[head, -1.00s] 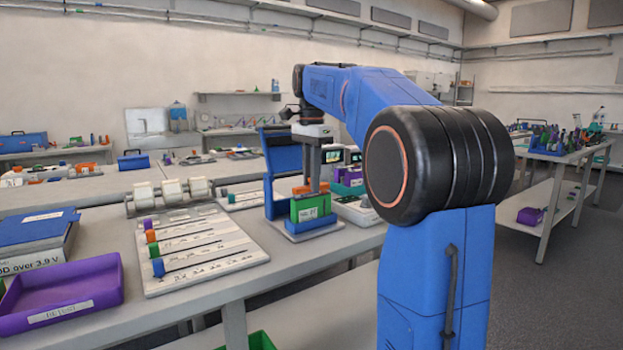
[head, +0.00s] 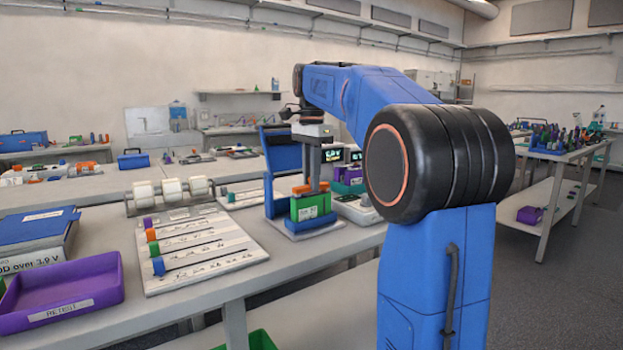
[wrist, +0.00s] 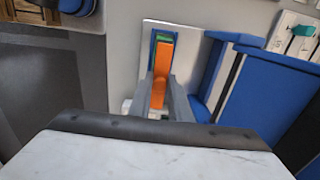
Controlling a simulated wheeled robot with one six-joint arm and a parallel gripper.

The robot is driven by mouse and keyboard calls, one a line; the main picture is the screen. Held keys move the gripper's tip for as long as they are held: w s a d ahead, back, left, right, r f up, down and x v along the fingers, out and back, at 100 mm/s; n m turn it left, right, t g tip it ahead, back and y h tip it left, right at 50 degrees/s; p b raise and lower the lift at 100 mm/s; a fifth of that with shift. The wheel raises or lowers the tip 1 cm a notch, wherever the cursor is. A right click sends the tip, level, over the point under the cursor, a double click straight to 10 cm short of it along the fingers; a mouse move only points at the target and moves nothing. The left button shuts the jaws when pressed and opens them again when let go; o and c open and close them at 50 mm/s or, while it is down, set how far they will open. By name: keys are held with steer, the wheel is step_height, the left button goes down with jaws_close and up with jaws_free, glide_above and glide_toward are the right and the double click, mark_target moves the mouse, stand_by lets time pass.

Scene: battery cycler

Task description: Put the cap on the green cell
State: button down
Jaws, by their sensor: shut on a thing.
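The green cell (head: 312,207) stands upright in a blue stand with a pale base (head: 316,229). An orange cap (head: 302,189) is at the top of the cell. In the wrist view the orange cap (wrist: 163,64) lies between my fingers, with a strip of green (wrist: 164,36) showing at its far end. My gripper (head: 314,188) points down and is shut on the cap, directly over the cell. I cannot tell whether the cap is fully seated or slightly raised.
A tall blue bracket (head: 283,160) stands right behind the cell. A board with coloured-ended rods (head: 200,250) lies to the left, with white rollers behind it. A purple tray (head: 62,290) sits at the front left. Small devices and bins stand to the right of the cell.

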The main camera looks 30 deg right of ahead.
steer(key=shift+f, duration=0.4)
stand_by(0.3)
steer(key=c, duration=1.1)
jaws_free()
steer(key=shift+r, duration=0.2)
steer(key=shift+r, duration=3.3)
jaws_close()
